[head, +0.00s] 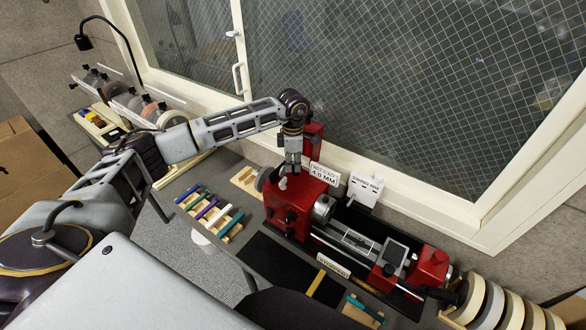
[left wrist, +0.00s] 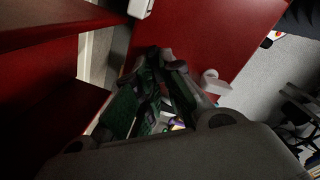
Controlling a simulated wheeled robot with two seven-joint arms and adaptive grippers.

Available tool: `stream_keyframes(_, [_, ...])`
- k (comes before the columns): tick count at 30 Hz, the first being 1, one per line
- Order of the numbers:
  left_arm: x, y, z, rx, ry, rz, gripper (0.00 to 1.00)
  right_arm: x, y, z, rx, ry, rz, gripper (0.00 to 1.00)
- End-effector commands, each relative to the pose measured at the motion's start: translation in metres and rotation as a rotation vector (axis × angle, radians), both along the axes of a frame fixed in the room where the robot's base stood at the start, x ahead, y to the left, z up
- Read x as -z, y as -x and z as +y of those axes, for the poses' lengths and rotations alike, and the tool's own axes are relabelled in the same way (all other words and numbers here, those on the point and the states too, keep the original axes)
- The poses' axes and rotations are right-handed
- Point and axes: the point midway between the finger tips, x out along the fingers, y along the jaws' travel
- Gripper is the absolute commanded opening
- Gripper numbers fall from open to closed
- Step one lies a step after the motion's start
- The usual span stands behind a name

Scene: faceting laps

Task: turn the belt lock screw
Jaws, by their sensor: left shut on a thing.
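The red lathe headstock (head: 296,200) stands on the bench below the window, with a red upright part (head: 314,140) behind it. My left gripper (head: 291,168) reaches down between them, its fingers shut at the back top edge of the headstock. In the left wrist view the dark fingers (left wrist: 160,72) come together against red metal. What they grip, at the place of the belt lock screw, is hidden between the fingertips. A small pale knob (head: 283,183) on the headstock is just beside the fingers and also shows in the left wrist view (left wrist: 214,82). My right gripper is out of view.
A sign reading 4.0 MM (head: 323,175) and a white card (head: 366,188) stand behind the lathe. A chuck (head: 323,208) and red tailstock (head: 430,266) are to the right. A rack of coloured sticks (head: 212,212) lies left. Pale discs (head: 490,305) stand at lower right.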

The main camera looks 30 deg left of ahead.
Motion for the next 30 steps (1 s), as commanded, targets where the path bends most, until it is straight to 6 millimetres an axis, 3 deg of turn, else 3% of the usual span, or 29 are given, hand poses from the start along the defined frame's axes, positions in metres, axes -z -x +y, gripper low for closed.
stream_keyframes(22, [0.001, -0.008, 0.002, 0.579, 0.0, -0.005, 0.0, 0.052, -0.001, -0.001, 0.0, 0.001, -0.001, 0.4])
stream_keyframes(30, [0.0, -0.01, 0.001, 0.761, 0.001, -0.005, 0.0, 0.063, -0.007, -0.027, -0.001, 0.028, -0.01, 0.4])
